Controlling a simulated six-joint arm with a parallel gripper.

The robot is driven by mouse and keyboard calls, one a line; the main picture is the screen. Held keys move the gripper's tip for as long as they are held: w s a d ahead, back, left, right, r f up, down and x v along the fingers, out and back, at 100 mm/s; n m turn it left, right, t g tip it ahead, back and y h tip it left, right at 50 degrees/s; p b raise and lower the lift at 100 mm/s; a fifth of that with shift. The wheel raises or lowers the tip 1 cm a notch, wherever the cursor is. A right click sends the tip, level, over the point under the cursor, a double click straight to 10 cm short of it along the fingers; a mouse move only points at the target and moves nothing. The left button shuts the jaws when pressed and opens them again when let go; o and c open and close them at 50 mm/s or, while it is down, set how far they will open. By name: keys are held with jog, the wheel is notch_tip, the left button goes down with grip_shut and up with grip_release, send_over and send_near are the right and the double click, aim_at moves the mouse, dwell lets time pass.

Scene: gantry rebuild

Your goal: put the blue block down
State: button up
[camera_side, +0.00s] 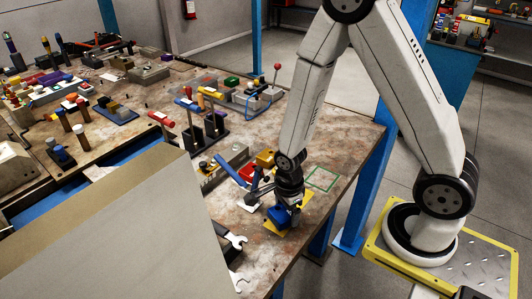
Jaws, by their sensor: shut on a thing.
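The blue block (279,217) is at the end of my arm, low over the workbench near its front edge. My gripper (284,206) is shut on it. A yellow pad (301,199) shows around and under the block. I cannot tell whether the block touches the pad or hangs just above it. The fingertips are small and partly hidden by the block and the wrist.
A green square outline (322,178) lies on the bench right of my gripper. A blue-handled tool (228,171) and a yellow block (264,158) are close behind. A wrench (235,241) lies front left. A large grey panel (120,235) fills the lower left.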

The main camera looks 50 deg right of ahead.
jog(key=shift+s+f, duration=0.1)
jog(key=shift+f, duration=0.6)
jog(key=o, duration=1.3)
jog(key=shift+o, duration=0.2)
jog(key=shift+w+r, duration=0.2)
